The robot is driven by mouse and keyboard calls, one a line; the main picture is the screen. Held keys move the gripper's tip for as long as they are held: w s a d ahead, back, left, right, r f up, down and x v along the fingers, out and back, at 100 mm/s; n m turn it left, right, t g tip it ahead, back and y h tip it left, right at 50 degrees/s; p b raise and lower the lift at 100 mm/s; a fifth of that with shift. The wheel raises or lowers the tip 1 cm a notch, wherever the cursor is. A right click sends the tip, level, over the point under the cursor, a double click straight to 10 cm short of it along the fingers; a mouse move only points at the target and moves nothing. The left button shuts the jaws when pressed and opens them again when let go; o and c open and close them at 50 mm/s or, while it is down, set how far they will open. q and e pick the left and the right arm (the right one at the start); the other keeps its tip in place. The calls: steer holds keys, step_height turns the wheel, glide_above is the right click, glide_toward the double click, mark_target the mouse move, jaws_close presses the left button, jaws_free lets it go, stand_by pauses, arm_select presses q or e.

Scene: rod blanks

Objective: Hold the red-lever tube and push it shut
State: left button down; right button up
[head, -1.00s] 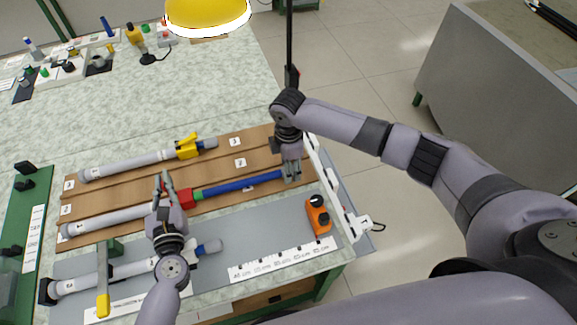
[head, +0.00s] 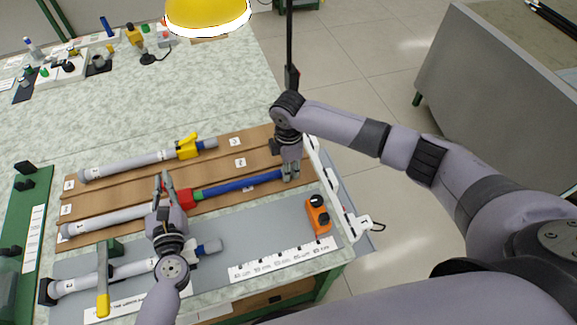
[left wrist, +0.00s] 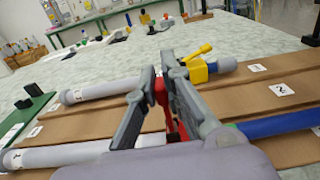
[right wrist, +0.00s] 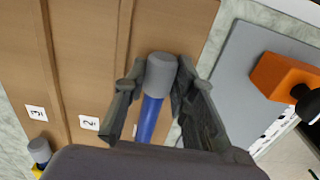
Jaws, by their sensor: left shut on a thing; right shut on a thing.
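The red-lever tube lies in the middle groove of the brown board. It has a grey outer tube (head: 105,220), a red clamp (head: 185,198), a green band (head: 198,194) and a blue inner rod (head: 240,185) out to the right. My left gripper (head: 164,184) is shut on the red clamp; in the left wrist view its fingers (left wrist: 160,90) stand either side of the red part and hide much of it. My right gripper (head: 290,174) is shut on the grey end cap (right wrist: 161,74) of the blue rod, with one finger on each side.
A yellow-lever tube (head: 130,165) lies in the groove behind. Another grey tube (head: 130,270) lies in front on the grey mat, beside a yellow-tipped lever (head: 103,300). An orange block (head: 318,215) stands right of the mat's ruler (head: 280,258). A white rail (head: 335,190) runs along the right edge.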

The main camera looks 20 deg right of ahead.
mark_target(208, 190)
jaws_close()
steer(key=a, duration=2.2)
steer(key=shift+a, duration=0.25)
steer(key=o, duration=1)
jaws_free()
step_height(208, 190, up, 12)
